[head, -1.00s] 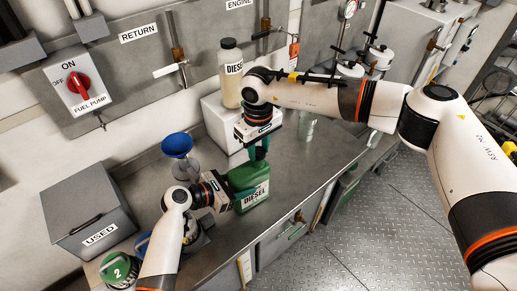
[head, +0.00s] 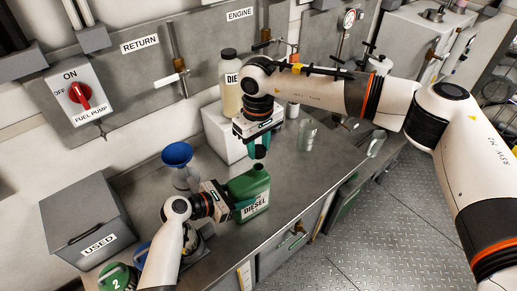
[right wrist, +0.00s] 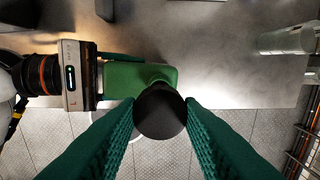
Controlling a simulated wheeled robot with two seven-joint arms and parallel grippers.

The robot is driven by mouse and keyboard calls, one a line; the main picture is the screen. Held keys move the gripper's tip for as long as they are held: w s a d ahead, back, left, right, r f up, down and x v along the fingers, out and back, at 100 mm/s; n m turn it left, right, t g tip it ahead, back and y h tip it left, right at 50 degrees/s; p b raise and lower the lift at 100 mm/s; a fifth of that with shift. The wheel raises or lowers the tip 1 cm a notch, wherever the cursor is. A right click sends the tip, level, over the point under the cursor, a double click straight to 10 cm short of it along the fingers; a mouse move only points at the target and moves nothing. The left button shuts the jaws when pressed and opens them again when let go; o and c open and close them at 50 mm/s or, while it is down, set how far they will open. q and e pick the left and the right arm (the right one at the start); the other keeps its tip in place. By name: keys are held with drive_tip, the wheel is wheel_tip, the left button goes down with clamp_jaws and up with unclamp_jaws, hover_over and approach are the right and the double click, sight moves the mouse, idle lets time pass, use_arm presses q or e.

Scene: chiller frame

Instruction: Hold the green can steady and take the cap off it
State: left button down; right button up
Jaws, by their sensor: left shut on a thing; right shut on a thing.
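The green can (head: 249,194), labelled DIESEL, stands upright on the steel bench; its top also shows in the right wrist view (right wrist: 140,78). My left gripper (head: 232,204) is shut on the can's left side; in the right wrist view it comes in from the left (right wrist: 98,78). My right gripper (head: 261,148) points down over the can's neck, shut on the round black cap (right wrist: 160,111). In the head view the cap (head: 261,153) sits at or slightly above the neck. I cannot tell whether they touch. The cap hides the can's mouth.
A blue funnel (head: 178,154) stands behind my left gripper. A DIESEL bottle (head: 231,95) stands on a white box (head: 215,128). A glass jar (head: 307,134) is to the right. The grey USED bin (head: 85,215) is left. Bench to the can's right is clear.

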use_arm(q)
drive_tip(key=shift+c, duration=2.2)
unclamp_jaws()
drive_tip(key=shift+a, duration=0.1)
